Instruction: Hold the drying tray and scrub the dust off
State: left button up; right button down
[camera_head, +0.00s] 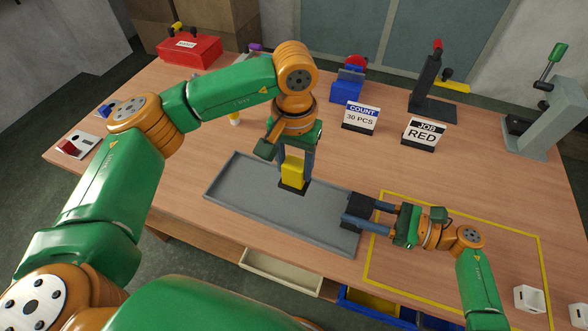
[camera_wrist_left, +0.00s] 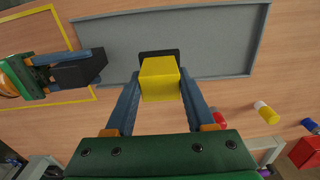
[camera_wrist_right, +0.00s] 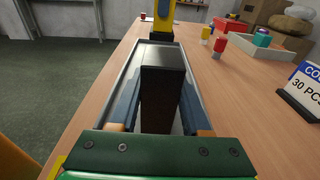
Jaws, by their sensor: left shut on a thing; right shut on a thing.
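The drying tray (camera_head: 245,190) is a long grey shallow tray lying on the wooden table; it also shows in the left wrist view (camera_wrist_left: 215,40). My left gripper (camera_head: 295,165) is shut on a yellow block with a black base (camera_head: 293,173), a scrubbing brush by its look. The black base is at the tray floor near its middle; I cannot tell whether it touches. My right gripper (camera_head: 357,212) is shut on a dark block (camera_wrist_right: 163,85) at the tray's right end. No dust can be made out on the tray.
A red box (camera_head: 190,50) sits at the back left.

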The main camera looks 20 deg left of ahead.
jog(key=shift+f, duration=0.1)
jog(key=c, duration=0.8)
grip_release()
pick_arm(q)
jog(key=shift+w+f, duration=0.1)
pick_arm(e)
jog(key=o, duration=0.4)
jog(key=shift+w, duration=0.1)
pick_arm(q)
jog(key=shift+w, duration=0.1)
pick_arm(e)
jog(key=shift+o, duration=0.6)
jog(key=shift+w, duration=0.1)
jog(key=shift+d, duration=0.1)
jog(key=d, duration=0.8)
jog(key=s+d+r, duration=0.1)
jog(key=d, duration=0.2)
jog(key=shift+d+r, duration=0.1)
jog(key=shift+d, duration=0.3)
